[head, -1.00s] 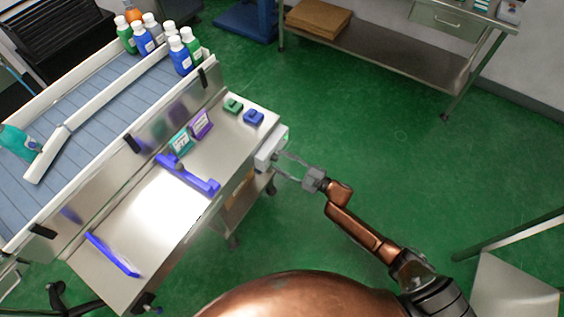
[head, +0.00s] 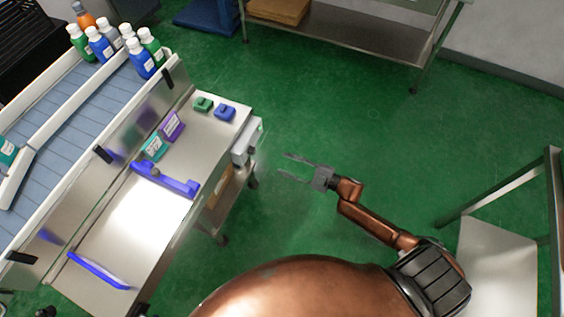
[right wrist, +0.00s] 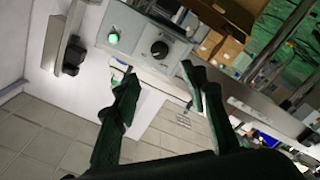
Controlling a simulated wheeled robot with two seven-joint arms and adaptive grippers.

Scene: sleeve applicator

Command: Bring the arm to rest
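My right gripper (head: 296,167) is open and empty over the green floor. It is to the right of the grey control box (head: 247,141) on the end of the steel conveyor table, with a gap between them. In the right wrist view, the two dark fingers (right wrist: 158,85) are spread with nothing between them. Beyond them is the control box (right wrist: 150,42) with a lit green button (right wrist: 113,38) and a black knob (right wrist: 159,49). My left gripper does not show in the head view.
Several bottles (head: 140,58) stand on the conveyor (head: 50,130). A steel bench (head: 345,35) is at the back, and a frame (head: 500,185) at the right. Open floor lies between.

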